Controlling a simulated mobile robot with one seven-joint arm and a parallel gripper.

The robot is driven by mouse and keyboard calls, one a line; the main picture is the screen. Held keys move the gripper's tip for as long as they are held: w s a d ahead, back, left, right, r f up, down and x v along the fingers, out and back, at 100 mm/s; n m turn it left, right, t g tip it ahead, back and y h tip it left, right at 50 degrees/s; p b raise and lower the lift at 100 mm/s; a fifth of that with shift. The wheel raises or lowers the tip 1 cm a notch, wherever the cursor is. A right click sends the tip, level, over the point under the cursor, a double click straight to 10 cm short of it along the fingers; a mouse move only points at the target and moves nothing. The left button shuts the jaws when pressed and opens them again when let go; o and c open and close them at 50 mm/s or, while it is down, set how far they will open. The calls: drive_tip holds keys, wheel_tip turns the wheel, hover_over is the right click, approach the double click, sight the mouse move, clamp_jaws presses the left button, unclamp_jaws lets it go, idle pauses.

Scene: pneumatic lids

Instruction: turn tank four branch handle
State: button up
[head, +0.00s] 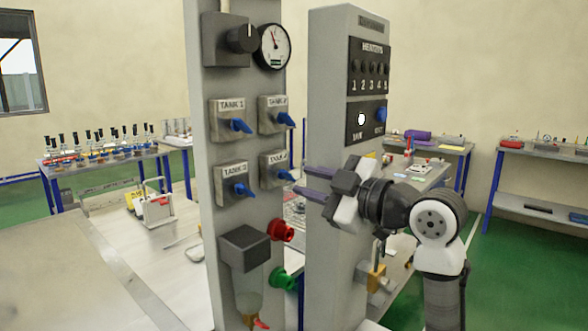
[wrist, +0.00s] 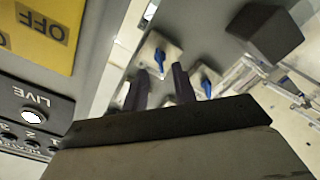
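The tank four valve (head: 275,160) is at the lower right of a two-by-two set on the grey panel. Its blue handle (head: 286,176) points down to the right. My gripper (head: 300,179) is open and empty to the right of this handle, its two dark fingers spread and pointing left. In the wrist view, a blue handle (wrist: 159,61), seemingly tank four's, shows beyond and between the fingertips (wrist: 160,70). I see no clear contact. Another blue handle (wrist: 206,82) is right of the fingers. Part of the plates is hidden behind the fingers.
Handles of tank one (head: 240,126), tank two (head: 286,119) and tank three (head: 244,190) are close by. A black box (head: 244,248) and red fitting (head: 282,231) are below. The heater panel (head: 333,120) stands close to my gripper.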

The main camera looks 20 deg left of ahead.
sight(291, 177)
drive_tip(key=shift+p+x, duration=0.45)
drive_tip(key=shift+x, duration=1.75)
drive_tip(key=shift+c, duration=0.2)
clamp_jaws()
